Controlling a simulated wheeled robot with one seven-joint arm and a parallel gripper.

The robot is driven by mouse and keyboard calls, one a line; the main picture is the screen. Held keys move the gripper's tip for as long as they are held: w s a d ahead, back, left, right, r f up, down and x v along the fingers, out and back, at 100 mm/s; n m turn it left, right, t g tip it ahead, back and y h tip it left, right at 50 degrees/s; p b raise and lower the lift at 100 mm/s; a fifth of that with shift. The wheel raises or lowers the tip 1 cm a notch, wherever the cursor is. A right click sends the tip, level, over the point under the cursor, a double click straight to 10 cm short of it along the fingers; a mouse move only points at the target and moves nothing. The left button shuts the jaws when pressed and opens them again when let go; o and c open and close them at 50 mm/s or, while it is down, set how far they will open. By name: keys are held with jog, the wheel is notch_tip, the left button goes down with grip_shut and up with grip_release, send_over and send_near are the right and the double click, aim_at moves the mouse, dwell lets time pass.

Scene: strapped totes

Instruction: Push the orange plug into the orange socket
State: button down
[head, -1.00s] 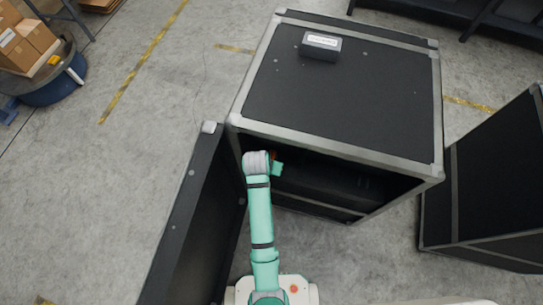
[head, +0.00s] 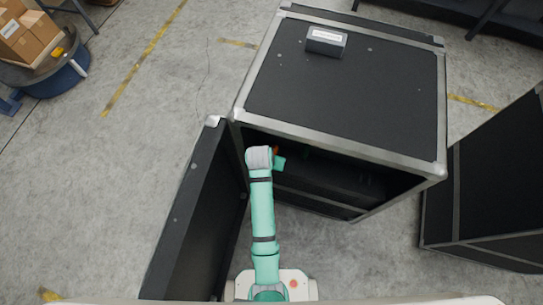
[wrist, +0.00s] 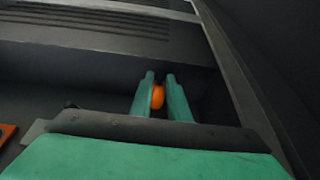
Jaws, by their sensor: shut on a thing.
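My gripper (wrist: 160,92) shows two green fingers in the wrist view, closed on the orange plug (wrist: 157,97). Only a rounded orange part of the plug shows between the fingers. In the head view my gripper (head: 279,163) is at the open front of a large black case, near its left side, with a small orange spot beside it. A flat orange piece (wrist: 6,132) shows at the left edge of the wrist view, apart from the fingers. I cannot tell whether it is the orange socket. The inside of the case is dark.
The black case (head: 345,95) has a grey frame and a small labelled box (head: 326,40) on top. Its open door (head: 190,215) stands left of my arm. Another black case (head: 490,190) stands at the right. Bare floor (head: 130,150) lies left of the door.

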jog(key=shift+r, duration=0.5)
notch_tip(320, 180, up, 2)
jog(key=shift+r, duration=0.2)
jog(key=s+d+r, duration=0.1)
jog(key=s+r, duration=0.8)
jog(key=s, duration=0.5)
jog(key=shift+d+r, duration=0.25)
jog(key=shift+d, duration=0.15)
jog(key=shift+w, duration=0.15)
